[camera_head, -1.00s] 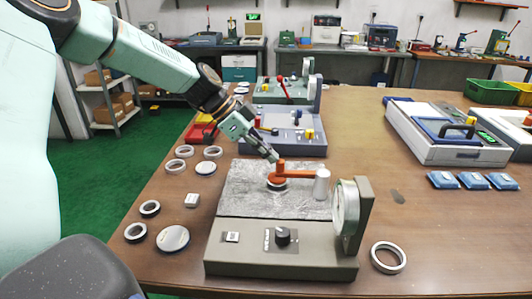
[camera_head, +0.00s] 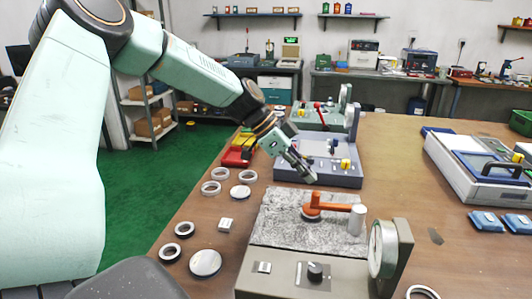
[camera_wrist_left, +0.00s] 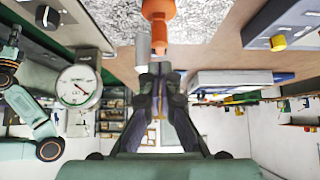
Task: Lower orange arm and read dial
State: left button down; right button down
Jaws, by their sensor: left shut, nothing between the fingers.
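The orange arm (camera_head: 333,206) lies roughly level over the mottled grey plate of the near fixture. Its rounded hub is at the left and a pale cylinder (camera_head: 357,220) is at its right end. The round dial (camera_head: 382,248) stands on the fixture's right side, seen edge-on; its white face and needle show in the left wrist view (camera_wrist_left: 78,87), too small to read surely. My left gripper (camera_head: 313,180) is shut and empty, just above the hub in the picture. Its fingers (camera_wrist_left: 157,75) point toward the orange arm in the left wrist view. My right gripper is not seen.
The fixture's front has a black knob (camera_head: 315,271) and a small switch (camera_head: 263,267). Several rings lie left, including a black one (camera_head: 170,252). A similar blue-grey fixture (camera_head: 325,172) stands behind. Blue packets (camera_head: 484,220) and a large case (camera_head: 470,170) are right.

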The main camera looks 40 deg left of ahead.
pick_arm(q)
jog(key=s+a+r+p, duration=0.2)
jog(key=s+a, duration=0.3)
jog(key=a, duration=0.3)
jog(key=shift+a+r+p, duration=0.15)
jog(key=shift+r+p, duration=0.2)
jog(key=shift+r, duration=0.05)
jog(key=shift+s+a, duration=0.15)
jog(key=shift+s, duration=0.05)
jog(key=shift+w, duration=0.15)
dwell(0.4)
dwell(0.5)
